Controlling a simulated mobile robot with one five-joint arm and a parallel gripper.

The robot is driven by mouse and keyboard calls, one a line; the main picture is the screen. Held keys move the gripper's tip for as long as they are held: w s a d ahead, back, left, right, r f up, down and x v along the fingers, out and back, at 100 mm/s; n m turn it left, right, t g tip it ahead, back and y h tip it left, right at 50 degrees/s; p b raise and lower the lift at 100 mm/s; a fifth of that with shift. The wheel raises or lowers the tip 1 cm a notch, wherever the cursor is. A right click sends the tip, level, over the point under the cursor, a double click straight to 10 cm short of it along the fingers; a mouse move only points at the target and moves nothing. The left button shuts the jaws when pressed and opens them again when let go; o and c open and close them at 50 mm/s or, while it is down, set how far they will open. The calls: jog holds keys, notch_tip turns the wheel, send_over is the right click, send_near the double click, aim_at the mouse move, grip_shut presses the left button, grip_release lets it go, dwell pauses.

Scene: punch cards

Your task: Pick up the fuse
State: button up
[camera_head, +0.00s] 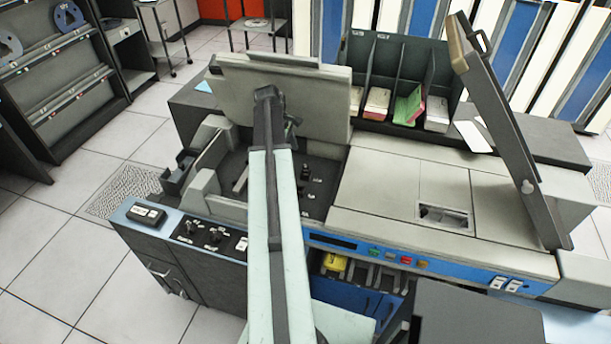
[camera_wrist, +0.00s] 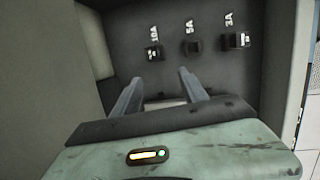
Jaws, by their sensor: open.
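In the wrist view, a dark panel (camera_wrist: 120,45) carries a row of small dark fuse positions marked 10A, 5A and 3A. The 10A piece (camera_wrist: 153,54) lies just beyond my fingertips, the 5A piece (camera_wrist: 192,48) is right of it, and the 3A piece (camera_wrist: 237,41) is farthest right and looks bulkiest. I cannot tell which positions hold a fuse. My gripper (camera_wrist: 159,76) is open and empty, apart from the panel pieces. In the head view, a dark upright piece (camera_head: 305,173) stands on the panel, right of my arm; my gripper is mostly hidden there.
The panel sits in a recess of the grey machine, beneath a raised lid (camera_head: 315,95). A second raised cover (camera_head: 505,130) stands at the right. Card bins (camera_head: 385,60) are behind. A pale flat top (camera_head: 385,190) lies right of the recess. A pale wall (camera_wrist: 90,40) borders the panel at left.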

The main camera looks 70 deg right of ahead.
aim_at(305, 166)
jog(key=s+d+f+b, duration=0.1)
jog(key=f+b, duration=0.1)
jog(key=s+d+f+b, duration=0.1)
jog(key=f+b, duration=0.2)
jog(key=s+d+f+b, duration=0.1)
jog(key=s+f+b, duration=0.1)
jog(key=f+b, duration=0.1)
jog(key=shift+r, duration=0.2)
grip_shut()
